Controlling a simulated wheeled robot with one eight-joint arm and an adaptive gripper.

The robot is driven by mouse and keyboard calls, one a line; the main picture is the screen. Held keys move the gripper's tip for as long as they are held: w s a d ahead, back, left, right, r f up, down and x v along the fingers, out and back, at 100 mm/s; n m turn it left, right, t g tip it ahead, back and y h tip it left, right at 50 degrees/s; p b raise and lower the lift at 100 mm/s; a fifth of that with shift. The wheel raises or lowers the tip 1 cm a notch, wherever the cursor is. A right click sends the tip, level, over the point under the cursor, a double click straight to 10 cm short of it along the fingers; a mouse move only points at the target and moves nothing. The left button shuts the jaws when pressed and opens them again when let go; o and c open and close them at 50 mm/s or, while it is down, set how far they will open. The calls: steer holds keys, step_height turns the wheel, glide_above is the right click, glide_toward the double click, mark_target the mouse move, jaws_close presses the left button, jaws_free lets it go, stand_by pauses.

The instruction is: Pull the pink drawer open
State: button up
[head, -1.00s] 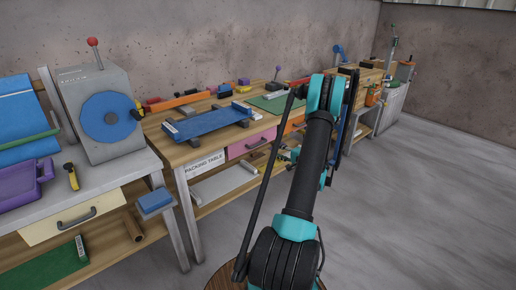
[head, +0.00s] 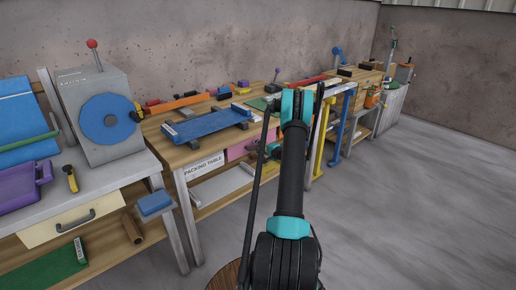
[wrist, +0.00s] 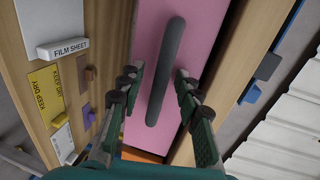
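The pink drawer (head: 238,150) is in the front of the wooden packing table, partly hidden by my arm in the head view. In the wrist view its pink face (wrist: 144,60) fills the middle, with a dark bar handle (wrist: 165,70) running lengthwise. My gripper (wrist: 158,78) is open, with one finger on each side of the handle's lower part. The fingers show gaps to the handle; whether the tips touch the drawer face I cannot tell. The drawer looks shut.
A yellow post (head: 320,140) and a blue post (head: 342,130) stand right of my arm. The floor (head: 400,210) at right is clear.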

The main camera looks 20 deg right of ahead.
steer(key=shift+w, duration=0.1)
steer(key=shift+c, duration=0.5)
jaws_close()
